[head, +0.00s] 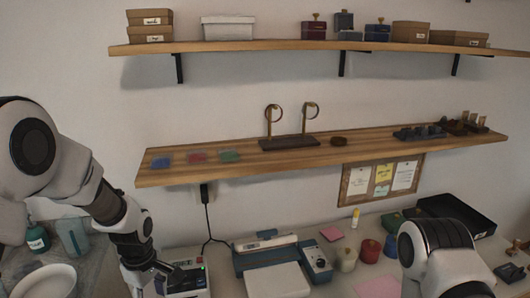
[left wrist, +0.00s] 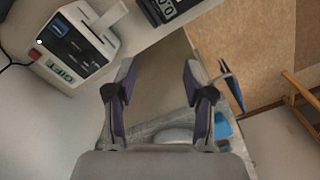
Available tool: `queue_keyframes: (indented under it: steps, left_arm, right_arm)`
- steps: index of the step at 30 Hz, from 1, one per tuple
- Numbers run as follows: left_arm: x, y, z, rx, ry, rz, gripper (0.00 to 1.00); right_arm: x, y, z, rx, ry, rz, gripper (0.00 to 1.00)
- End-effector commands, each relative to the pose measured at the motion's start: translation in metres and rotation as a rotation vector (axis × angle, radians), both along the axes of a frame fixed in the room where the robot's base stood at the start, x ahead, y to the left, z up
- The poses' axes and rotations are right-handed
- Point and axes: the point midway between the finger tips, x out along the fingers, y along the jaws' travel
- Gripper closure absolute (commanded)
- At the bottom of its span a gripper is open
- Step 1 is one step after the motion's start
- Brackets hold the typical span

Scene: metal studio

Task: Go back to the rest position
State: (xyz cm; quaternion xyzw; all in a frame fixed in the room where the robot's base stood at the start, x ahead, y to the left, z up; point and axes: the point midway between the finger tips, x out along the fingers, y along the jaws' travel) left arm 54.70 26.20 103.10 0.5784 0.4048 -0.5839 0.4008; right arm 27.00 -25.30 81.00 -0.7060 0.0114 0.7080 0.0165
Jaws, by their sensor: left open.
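My left arm comes in from the left in the head view, and its forearm reaches down toward the bench. My left gripper (left wrist: 158,85) shows in the left wrist view with its two fingers apart and nothing between them. Below the fingers is a grey surface. My right arm shows at the lower right of the head view, reaching below the picture's edge. Its gripper is out of view.
A device with a display (left wrist: 75,45) lies close to the left gripper. A scale-like machine (head: 270,262) stands on the bench. Jars (head: 346,259), a black tray (head: 455,212) and a white bowl (head: 48,283) are around. A wooden shelf (head: 390,150) hangs above.

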Motion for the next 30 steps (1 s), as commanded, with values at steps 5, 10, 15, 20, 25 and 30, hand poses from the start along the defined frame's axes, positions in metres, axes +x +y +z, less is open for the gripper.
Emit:
queue_keyframes:
  steps: [5,10,15,20,25,30]
  left_arm:
    - [-0.017,0.0,-0.04,0.0,0.074,0.0,0.47]
    - [-0.044,0.0,-0.077,0.0,0.161,-0.001,0.47]
    - [-0.092,-0.002,-0.124,-0.004,0.283,0.001,0.47]
    - [-0.159,-0.005,-0.182,-0.022,0.387,-0.051,0.47]
    - [-0.278,-0.01,-0.254,-0.1,0.435,-0.32,0.47]
    - [-0.316,-0.011,-0.26,-0.113,0.192,-0.826,0.47]
  right_arm:
    - [0.0,0.0,-0.006,0.0,-0.001,0.0,0.6]
    - [0.0,0.0,-0.01,0.0,-0.001,0.0,0.6]
    - [0.0,0.0,-0.016,0.0,-0.001,0.0,0.6]
    - [0.0,0.0,-0.025,0.0,0.0,0.0,0.6]
    - [0.0,0.0,-0.039,0.0,0.0,0.0,0.6]
    - [0.0,0.0,-0.039,0.0,0.0,0.0,0.6]
